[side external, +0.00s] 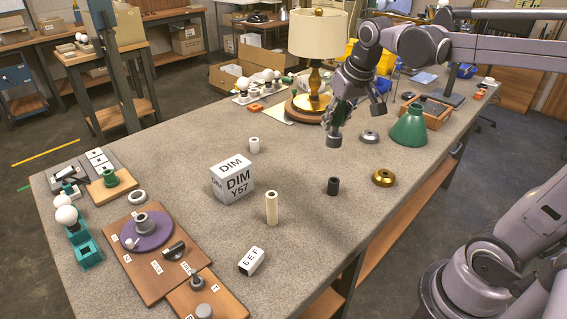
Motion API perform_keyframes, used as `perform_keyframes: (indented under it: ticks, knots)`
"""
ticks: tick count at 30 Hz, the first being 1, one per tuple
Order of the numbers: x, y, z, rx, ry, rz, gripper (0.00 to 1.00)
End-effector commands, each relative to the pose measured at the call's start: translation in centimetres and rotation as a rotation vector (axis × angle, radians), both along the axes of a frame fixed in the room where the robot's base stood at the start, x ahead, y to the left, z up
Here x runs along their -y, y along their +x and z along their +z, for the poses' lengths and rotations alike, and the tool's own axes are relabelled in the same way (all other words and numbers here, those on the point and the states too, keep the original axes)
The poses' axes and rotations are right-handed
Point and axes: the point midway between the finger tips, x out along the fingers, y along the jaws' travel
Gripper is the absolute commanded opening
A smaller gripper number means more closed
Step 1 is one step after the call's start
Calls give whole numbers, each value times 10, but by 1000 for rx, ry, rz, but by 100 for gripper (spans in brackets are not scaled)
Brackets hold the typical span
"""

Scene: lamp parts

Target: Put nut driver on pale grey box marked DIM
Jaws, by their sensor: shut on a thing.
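The pale grey box (232,180) marked DIM, with Y57 on one face, sits on the speckled grey bench, left of centre. Its top face is bare. My gripper (345,112) is to the right of the box and farther back, above the bench. It is shut on a dark grey tool, which I take to be the nut driver (333,139). The tool hangs below the fingers with its wide round end down. Its upper part is hidden by the fingers.
A black cylinder (333,186), a brass ring (384,178) and a green shade (408,127) stand to the right. A lamp (317,60) stands behind my gripper.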

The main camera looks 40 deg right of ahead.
Motion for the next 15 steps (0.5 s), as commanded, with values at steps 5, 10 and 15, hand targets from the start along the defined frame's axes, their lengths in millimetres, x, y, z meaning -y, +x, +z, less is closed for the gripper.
perform_keyframes:
  ticks: [5, 10, 15]
  knots:
    - [-19, 58, 19, 1, 0, 115, 0]
    - [-40, 105, 29, 3, -1, 215, 0]
    - [-57, 138, 33, 5, -1, 288, 0]
